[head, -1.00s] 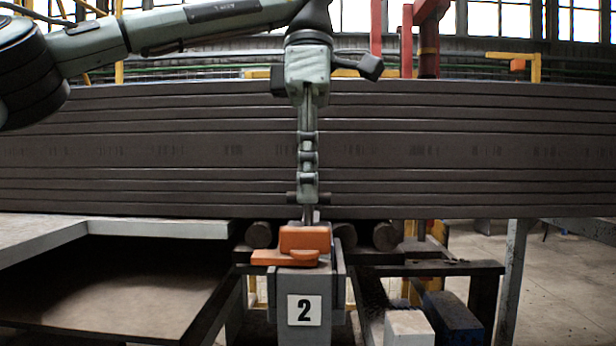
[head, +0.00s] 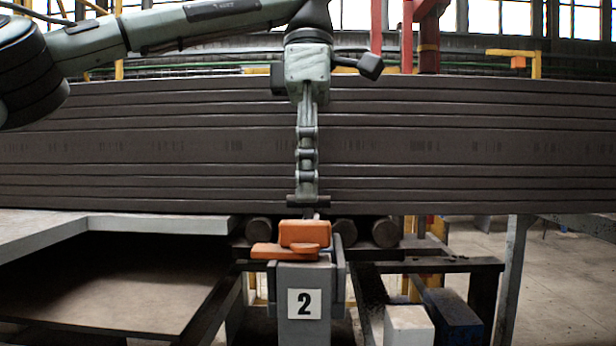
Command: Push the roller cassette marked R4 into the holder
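No mark R4 shows. A grey block with a white plate reading 2 (head: 304,304) stands upright at the bottom middle, between grey side plates (head: 340,268). I cannot tell whether these are the cassette and the holder. An orange piece (head: 304,234) with a flat orange part sticking out to the left sits on top of the block. My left gripper (head: 311,210) points straight down just above the orange piece. It is seen edge-on, so its opening and any contact with the piece are unclear. My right gripper is out of view.
Dark rollers (head: 386,232) lie behind the block. A long stack of brown beams (head: 480,150) spans the view behind my arm. A grey-edged table (head: 160,224) is at left. White (head: 408,325) and dark blue (head: 452,318) blocks stand at lower right.

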